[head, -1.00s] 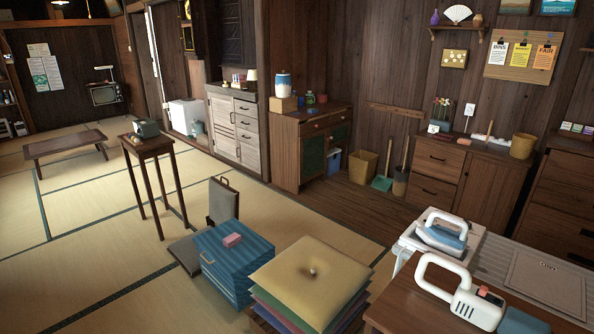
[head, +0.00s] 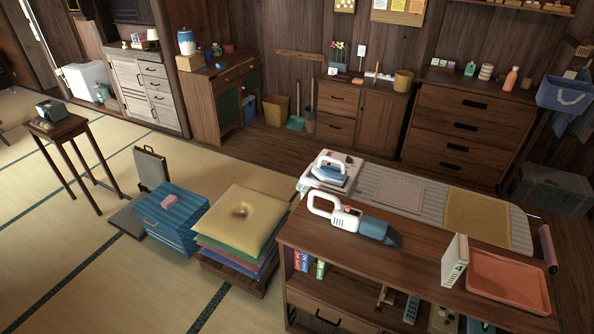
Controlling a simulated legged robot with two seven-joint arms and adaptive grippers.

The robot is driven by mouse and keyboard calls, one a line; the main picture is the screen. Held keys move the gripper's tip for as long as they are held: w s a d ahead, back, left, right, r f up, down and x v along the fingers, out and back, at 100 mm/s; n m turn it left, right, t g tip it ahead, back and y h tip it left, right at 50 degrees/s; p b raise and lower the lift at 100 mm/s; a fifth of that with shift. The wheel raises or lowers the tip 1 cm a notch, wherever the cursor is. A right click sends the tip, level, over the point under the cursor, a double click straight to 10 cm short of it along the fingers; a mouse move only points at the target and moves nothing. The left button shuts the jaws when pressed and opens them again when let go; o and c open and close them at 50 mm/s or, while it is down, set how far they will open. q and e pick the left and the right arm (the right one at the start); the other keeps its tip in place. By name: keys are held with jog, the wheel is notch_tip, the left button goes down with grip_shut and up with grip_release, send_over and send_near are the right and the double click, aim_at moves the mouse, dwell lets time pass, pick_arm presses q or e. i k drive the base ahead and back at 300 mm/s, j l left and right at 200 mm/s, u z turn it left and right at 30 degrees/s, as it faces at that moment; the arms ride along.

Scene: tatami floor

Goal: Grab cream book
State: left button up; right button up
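A cream book (head: 454,262) stands upright on the dark wooden table (head: 400,262) at the lower right of the head view. Neither of my grippers shows in the view.
A handheld vacuum (head: 345,218) lies on the same table, left of the book. Behind is an ironing board with an iron (head: 331,172). Stacked cushions (head: 240,222) and a blue striped block (head: 172,218) stand left. The tatami floor at lower left is clear.

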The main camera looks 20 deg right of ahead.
aim_at(455, 260)
jog(key=z, duration=2.1)
